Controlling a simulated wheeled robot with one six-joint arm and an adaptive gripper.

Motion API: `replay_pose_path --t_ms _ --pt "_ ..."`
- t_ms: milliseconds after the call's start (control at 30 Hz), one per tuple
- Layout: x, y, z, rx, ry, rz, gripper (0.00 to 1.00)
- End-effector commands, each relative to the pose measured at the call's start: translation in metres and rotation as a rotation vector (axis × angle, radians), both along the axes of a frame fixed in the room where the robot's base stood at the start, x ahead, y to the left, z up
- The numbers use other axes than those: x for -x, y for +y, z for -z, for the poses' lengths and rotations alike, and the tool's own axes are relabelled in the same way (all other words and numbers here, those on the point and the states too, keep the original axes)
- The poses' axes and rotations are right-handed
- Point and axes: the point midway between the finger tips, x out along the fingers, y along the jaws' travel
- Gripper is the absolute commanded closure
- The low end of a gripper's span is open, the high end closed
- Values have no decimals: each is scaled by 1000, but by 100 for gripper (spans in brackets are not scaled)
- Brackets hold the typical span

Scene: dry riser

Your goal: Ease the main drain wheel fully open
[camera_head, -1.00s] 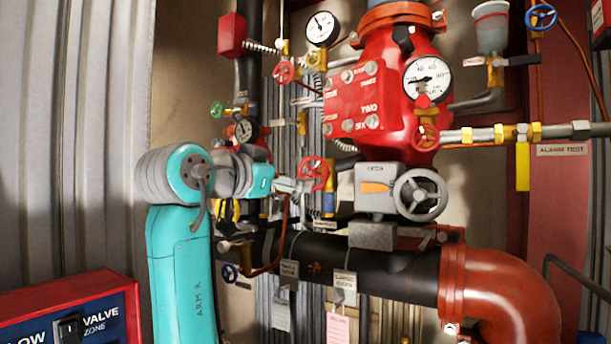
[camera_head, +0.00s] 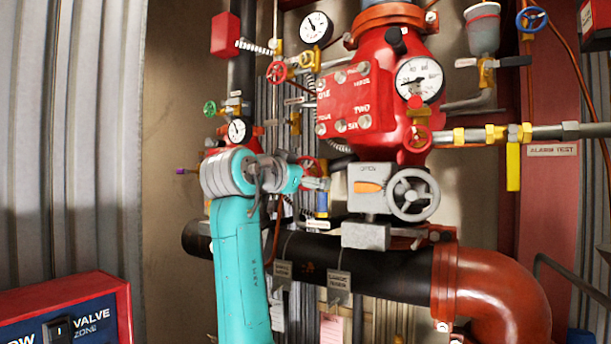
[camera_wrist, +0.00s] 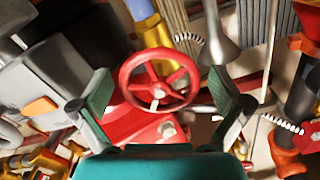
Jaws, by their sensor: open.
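A red spoked handwheel (camera_wrist: 158,90) stands between my open fingers in the wrist view, with a finger with a green pad on each side and a gap to both. It is likely the main drain wheel, but no label on it is readable. In the head view the red wheel (camera_head: 309,163) is partly hidden behind my gripper (camera_head: 318,184), left of the grey valve box. My gripper also shows in the wrist view (camera_wrist: 160,95); it is open and holds nothing. I cannot tell whether the wheel's rim lies fully within finger depth.
A grey handwheel (camera_head: 413,195) on a grey gearbox (camera_head: 369,190) is close to the right of my gripper. The red valve body (camera_head: 375,105) with a gauge (camera_head: 419,80) stands above. A black pipe (camera_head: 395,276) runs below. Small red wheels and thin pipes crowd nearby.

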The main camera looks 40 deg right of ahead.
Motion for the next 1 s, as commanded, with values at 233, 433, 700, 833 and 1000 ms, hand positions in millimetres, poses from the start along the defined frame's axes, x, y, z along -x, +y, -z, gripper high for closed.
replay_pose_path --t_ms 233,433,700,833,1000 --pt "0 0 0 0 0 0 22" --pt "0 0 0 0 0 0 56" --pt "0 0 0 12 30 0 56" --pt "0 0 0 31 82 0 56" --pt "1 0 0 72 196 0 56"
